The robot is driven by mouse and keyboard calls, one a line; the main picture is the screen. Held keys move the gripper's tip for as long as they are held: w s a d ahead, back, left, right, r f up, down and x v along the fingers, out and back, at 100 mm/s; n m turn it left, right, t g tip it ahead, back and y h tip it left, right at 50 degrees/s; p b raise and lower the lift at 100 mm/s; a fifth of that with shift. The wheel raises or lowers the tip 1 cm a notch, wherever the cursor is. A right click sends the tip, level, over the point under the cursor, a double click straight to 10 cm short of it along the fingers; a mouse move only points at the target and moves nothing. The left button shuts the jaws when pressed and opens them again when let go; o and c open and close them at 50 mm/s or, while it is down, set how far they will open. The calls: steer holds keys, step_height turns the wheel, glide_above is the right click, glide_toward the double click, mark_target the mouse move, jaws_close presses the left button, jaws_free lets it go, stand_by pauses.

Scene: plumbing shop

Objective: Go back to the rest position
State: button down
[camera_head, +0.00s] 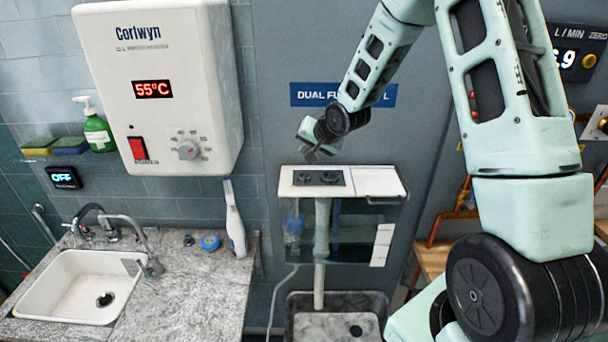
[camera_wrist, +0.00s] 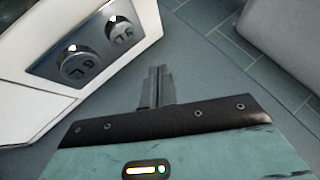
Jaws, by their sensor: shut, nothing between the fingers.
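My gripper (camera_head: 312,152) is in front of the grey wall panel, just above the white dual-flush unit (camera_head: 378,182). Its fingers (camera_wrist: 156,88) are together and empty in the wrist view. They are apart from the unit. The unit's dark plate with two round buttons (camera_head: 320,177) shows below the gripper; the same buttons (camera_wrist: 90,55) are at the upper left of the wrist view. My arm comes down from the top of the head view, and its links cover much of the right side.
A white water heater (camera_head: 205,95) reading 55°C hangs at the upper left. Below it is a marble counter (camera_head: 180,290) with a sink (camera_head: 60,285), faucet and white bottle (camera_head: 235,220). Copper pipes (camera_head: 440,225) and a flow meter (camera_head: 575,52) are at the right.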

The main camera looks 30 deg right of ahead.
steer(key=shift+a, duration=0.1)
stand_by(0.3)
steer(key=s+a+f+n+g+y+b, duration=0.1)
steer(key=s+a+f+n+g+b, duration=0.25)
steer(key=s+a, duration=0.6)
steer(key=s+a+f+n+g+b, duration=0.15)
steer(key=s+a+n+b, duration=0.4)
steer(key=a, duration=0.75)
steer(key=s+a+f+n+g+b, duration=0.2)
steer(key=s+a+n+b, duration=0.1)
steer(key=s, duration=0.8)
steer(key=s+a+f+n+g+b, duration=0.2)
steer(key=s+a+f+n+b, duration=0.1)
steer(key=s, duration=0.9)
steer(key=shift+n+h+b, duration=0.4)
steer(key=shift+n+b, duration=0.15)
steer(key=shift+n, duration=0.15)
